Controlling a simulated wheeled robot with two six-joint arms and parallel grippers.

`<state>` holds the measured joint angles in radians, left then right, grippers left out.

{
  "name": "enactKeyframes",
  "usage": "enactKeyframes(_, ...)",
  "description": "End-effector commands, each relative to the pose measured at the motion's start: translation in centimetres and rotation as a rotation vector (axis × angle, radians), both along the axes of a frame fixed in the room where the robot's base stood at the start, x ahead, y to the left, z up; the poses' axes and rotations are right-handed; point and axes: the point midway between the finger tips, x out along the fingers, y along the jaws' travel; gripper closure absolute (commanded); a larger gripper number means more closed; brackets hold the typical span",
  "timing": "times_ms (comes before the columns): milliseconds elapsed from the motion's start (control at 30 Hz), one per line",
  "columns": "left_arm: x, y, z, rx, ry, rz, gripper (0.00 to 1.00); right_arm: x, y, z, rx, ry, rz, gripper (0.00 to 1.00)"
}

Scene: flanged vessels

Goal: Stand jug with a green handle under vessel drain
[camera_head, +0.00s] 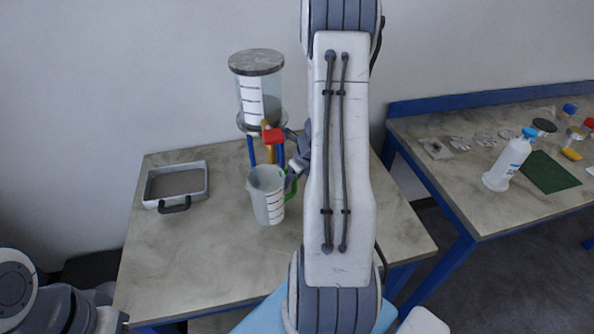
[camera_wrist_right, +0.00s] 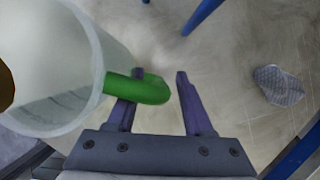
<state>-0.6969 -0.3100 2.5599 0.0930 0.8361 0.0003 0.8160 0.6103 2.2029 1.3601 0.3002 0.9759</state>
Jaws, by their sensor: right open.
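The grey-white jug (camera_head: 266,200) has dark markings and a green handle (camera_head: 290,185). It is upright at the front of the vessel (camera_head: 258,92), a clear cylinder with grey flanges on blue legs. The drain (camera_head: 269,150) is brass with a red lever (camera_head: 273,136); its lower end is close above the jug's mouth, but I cannot tell if it is centred. In the wrist view my right gripper (camera_wrist_right: 160,76) is open at the green handle (camera_wrist_right: 140,88), with one finger crossing the handle and the other apart from it. My left gripper is out of view.
A grey tray (camera_head: 207,186) with a dark handle lies on the table (camera_head: 190,250) left of the jug. The table's front is clear. A second table (camera_head: 440,185) at right holds a white bottle (camera_head: 508,162), a green mat (camera_head: 550,172) and small items.

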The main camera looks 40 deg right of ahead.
Motion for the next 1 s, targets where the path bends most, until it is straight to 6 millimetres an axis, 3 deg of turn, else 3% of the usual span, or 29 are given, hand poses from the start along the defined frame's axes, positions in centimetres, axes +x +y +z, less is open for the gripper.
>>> enactKeyframes(300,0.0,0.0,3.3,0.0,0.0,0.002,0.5,-2.4,-0.2,6.4,-0.002,-0.002,-0.002,0.48)
enactKeyframes(500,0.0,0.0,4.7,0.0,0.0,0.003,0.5,-3.8,-0.2,9.6,-0.001,-0.002,-0.002,0.48)
enactKeyframes(700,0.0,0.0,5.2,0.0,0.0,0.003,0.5,-4.5,-0.2,11.0,-0.001,-0.001,-0.001,0.48)
enactKeyframes(1000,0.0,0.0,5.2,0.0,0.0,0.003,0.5,-4.6,-0.2,11.1,0.0,0.0,-0.001,0.48)
